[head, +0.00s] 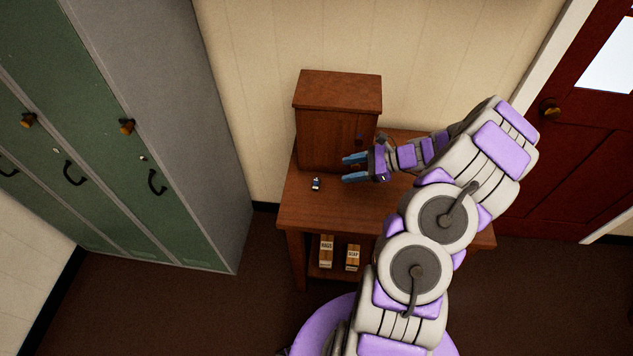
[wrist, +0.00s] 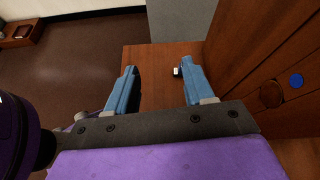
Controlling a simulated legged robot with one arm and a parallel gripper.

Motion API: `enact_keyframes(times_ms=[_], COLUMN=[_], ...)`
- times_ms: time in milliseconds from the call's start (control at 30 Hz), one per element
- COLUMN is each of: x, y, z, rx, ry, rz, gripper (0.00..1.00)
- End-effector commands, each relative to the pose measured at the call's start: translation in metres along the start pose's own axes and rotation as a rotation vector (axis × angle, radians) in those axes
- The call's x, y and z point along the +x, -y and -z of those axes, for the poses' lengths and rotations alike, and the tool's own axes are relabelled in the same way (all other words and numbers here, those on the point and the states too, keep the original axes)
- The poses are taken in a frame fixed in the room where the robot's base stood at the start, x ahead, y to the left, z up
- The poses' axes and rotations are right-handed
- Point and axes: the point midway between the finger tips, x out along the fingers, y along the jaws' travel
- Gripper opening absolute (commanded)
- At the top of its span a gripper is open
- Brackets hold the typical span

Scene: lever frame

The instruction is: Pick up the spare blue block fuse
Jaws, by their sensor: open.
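The small blue block fuse (head: 316,184) with a white part sits on the table top (head: 300,207), left of my gripper in the head view. In the wrist view the fuse (wrist: 177,71) shows small and dark with a white face, beyond the gap and close to the right finger's tip. My gripper (head: 343,168) has blue fingers spread apart, with nothing between them. It points left toward the fuse, apart from it. In the wrist view both fingers (wrist: 160,68) are parted over the wood.
A brown wooden cabinet (head: 337,125) stands on the table behind the fuse, close beside my gripper. Small boxes (head: 326,251) sit on the shelf below. Green lockers (head: 100,120) stand left, a red door (head: 590,140) right. The table's front left is clear.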

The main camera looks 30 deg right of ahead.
Motion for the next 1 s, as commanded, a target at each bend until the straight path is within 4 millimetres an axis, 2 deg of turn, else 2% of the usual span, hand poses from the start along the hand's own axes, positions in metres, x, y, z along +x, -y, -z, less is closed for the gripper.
enact_keyframes(times_ms=[33, 133, 233, 367, 467, 800, 1000], x=[-0.009, -0.021, -0.029, -0.027, -0.012, 0.053, 0.08], y=[0.003, 0.008, 0.009, 0.01, 0.012, 0.024, 0.029], z=[0.02, 0.049, 0.066, 0.074, 0.075, 0.081, 0.079], rx=[0.059, 0.139, 0.187, 0.212, 0.215, 0.217, 0.214], ry=[0.004, 0.007, 0.007, 0.008, 0.011, 0.011, 0.012], rz=[0.041, 0.104, 0.145, 0.165, 0.164, 0.16, 0.162], gripper=[0.52, 0.52, 0.52, 0.52, 0.52, 0.52, 0.52])
